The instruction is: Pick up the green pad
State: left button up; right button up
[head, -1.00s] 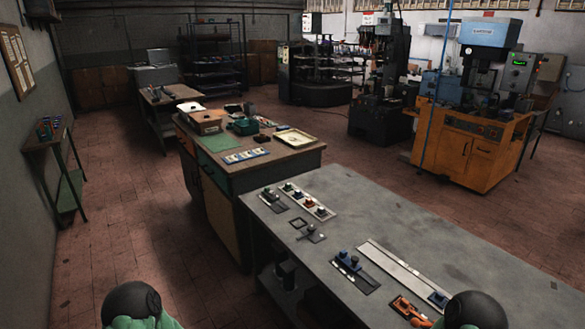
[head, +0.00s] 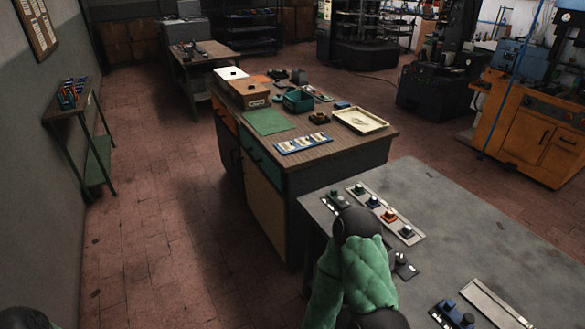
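A flat green pad (head: 269,121) lies on the near left part of the wooden top of the workbench (head: 340,148), beside a brown box. It is fully in view and nothing touches it. Neither of my grippers shows in the head view. My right arm, in a green quilted cover, rises at the bottom middle, in front of the grey table and well apart from the pad. Only a dark bit of my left arm shows in the bottom left corner.
Near the pad stand a brown box (head: 249,94), a teal bin (head: 298,100), a blue rack with white pieces (head: 303,143) and a cream tray (head: 360,120). A grey table (head: 470,220) with small fixtures stands at the right. The floor left of the workbench is clear.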

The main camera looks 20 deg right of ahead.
aim_at(358, 191)
jog(key=i+j+z, duration=0.1)
jog(key=i+z, duration=0.15)
jog(key=i, duration=0.25)
jog(key=i+j+z, duration=0.3)
jog(key=i, duration=0.2)
jog(key=i+j+z, duration=0.25)
jog(key=i, duration=0.2)
